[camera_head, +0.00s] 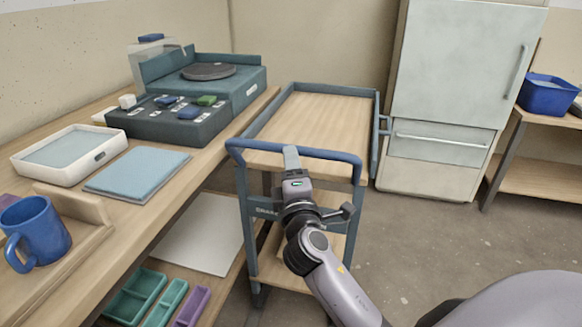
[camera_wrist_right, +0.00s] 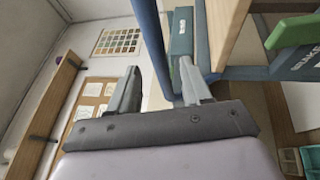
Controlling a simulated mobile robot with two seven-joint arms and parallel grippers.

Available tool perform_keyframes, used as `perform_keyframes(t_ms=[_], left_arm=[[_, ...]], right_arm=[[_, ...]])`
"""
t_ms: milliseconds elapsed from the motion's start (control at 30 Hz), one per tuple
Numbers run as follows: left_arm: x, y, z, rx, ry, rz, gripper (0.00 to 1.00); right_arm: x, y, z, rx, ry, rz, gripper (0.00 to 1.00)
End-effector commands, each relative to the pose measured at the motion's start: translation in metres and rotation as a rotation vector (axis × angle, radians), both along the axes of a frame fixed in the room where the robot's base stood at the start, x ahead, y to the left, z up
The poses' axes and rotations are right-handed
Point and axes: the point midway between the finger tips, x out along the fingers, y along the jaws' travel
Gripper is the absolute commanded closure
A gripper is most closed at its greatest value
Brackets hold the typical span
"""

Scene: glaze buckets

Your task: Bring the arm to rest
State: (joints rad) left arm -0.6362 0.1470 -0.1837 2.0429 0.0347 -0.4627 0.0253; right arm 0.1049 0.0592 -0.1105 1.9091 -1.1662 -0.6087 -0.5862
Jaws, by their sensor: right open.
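My right arm reaches in from the lower right in the head view. Its gripper (camera_head: 291,158) is in front of the push handle of a blue-framed cart (camera_head: 362,163), and overlaps it in the picture. My left gripper is not in view.
The cart's wooden top is empty. On the bench at left are a blue mug (camera_head: 38,232), a white tray (camera_head: 20,163), a light blue pad (camera_head: 137,172) and a dark box with small blocks (camera_head: 170,128). A pale cabinet (camera_head: 455,75) stands behind. Floor at right is clear.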

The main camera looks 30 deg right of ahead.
Motion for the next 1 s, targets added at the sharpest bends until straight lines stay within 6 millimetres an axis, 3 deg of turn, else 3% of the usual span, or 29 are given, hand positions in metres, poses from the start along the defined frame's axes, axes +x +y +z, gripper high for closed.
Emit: perform_keyframes(t_ms=[333, 467, 567, 667, 800, 1000], left_arm=[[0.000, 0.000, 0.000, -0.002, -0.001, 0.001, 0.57], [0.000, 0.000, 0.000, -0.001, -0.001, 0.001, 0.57], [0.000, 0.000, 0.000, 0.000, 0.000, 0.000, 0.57], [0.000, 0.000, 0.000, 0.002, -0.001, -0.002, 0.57], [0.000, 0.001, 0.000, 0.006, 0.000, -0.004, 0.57], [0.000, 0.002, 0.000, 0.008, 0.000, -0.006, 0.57]], right_arm=[[0.000, 0.000, -0.001, 0.003, 0.001, 0.001, 0.52], [-0.005, 0.005, -0.022, 0.072, 0.028, 0.038, 0.52], [-0.017, 0.014, -0.061, 0.221, 0.077, 0.105, 0.52], [-0.040, 0.030, -0.113, 0.450, 0.148, 0.177, 0.52], [-0.087, 0.057, -0.180, 0.818, 0.251, 0.237, 0.52], [-0.163, 0.094, -0.246, 1.324, 0.371, 0.209, 0.52]])
